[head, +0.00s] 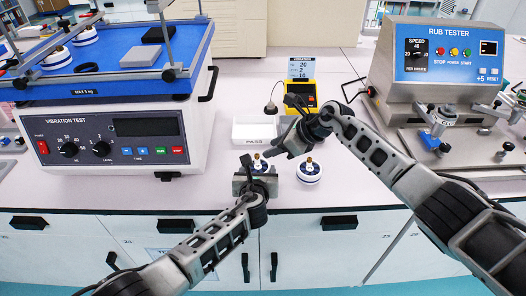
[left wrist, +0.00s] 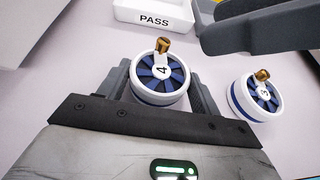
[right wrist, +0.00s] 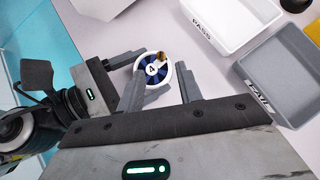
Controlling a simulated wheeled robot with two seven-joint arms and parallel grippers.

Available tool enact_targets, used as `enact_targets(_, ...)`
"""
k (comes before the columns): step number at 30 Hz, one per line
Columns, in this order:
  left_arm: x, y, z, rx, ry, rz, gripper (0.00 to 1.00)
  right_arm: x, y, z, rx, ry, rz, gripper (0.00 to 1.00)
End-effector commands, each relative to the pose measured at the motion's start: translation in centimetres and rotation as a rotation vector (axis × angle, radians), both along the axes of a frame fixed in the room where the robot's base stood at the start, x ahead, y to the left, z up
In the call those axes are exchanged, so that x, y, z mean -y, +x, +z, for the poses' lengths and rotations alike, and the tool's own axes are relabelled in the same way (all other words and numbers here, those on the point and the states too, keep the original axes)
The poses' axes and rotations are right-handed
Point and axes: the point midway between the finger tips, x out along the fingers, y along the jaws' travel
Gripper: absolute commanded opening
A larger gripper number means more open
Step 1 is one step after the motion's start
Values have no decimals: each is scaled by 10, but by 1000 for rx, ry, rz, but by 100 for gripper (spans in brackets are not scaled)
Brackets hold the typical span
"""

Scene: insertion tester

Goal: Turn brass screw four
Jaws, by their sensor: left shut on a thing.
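Disc 4 (left wrist: 158,92) is a white round body with a blue and white numbered top, standing on the bench. Its brass screw (left wrist: 162,46) sticks up from the top. My left gripper (head: 257,178) is shut on disc 4, one finger on each side. In the right wrist view the disc (right wrist: 154,76) and brass screw (right wrist: 160,57) show just beyond my right fingertips. My right gripper (right wrist: 162,82) is open and empty, above and beside disc 4. In the head view it partly covers the area behind the discs.
Disc 3 (left wrist: 246,101), with its own brass screw, stands just right of disc 4. A white PASS tray (head: 254,139) lies behind; a grey FAIL tray (right wrist: 285,85) shows beside it in the right wrist view. The vibration tester (head: 118,140) is left, the rub tester (head: 440,60) right.

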Motion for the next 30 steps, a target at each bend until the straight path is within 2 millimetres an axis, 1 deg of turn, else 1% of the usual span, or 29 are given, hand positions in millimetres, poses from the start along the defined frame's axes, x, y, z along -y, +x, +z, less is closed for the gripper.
enact_targets(4,0,0,-1,-1,0,1,39,-16,7,-16,-3,1,-1,35)
enact_targets(9,0,0,-1,-1,0,1,39,-23,16,-24,2,3,-6,35)
enact_targets(15,0,0,-1,-1,0,1,39,-30,17,-33,0,2,-4,35)
enact_targets(28,0,0,-1,-1,0,1,39,-33,17,-36,1,-1,-1,35)
enact_targets(29,0,0,-1,-1,0,1,39,-33,17,-36,1,-1,-1,27)
enact_targets(30,0,0,-1,-1,0,1,39,-33,17,-36,1,-1,-1,16)
